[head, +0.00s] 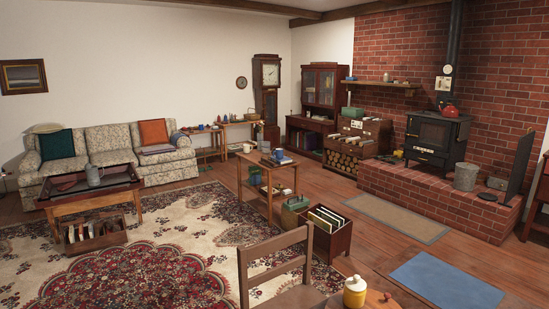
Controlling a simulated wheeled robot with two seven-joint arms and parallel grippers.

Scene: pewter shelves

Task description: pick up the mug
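A small pale cup shape (248,147), which looks like a mug, stands on the left part of the narrow wooden side table (262,162) in the middle of the room. A small blue cup-like thing (279,154) stands on the same table, near some dark flat items. Both are too small to tell handles or contents. Neither of my grippers is in view.
A wooden chair (275,262) and a round table with a yellow jar (355,291) stand at the near edge. A crate of records (330,240) is right of the side table. The patterned rug (190,225) has clear room. A brick hearth (430,193) is at right.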

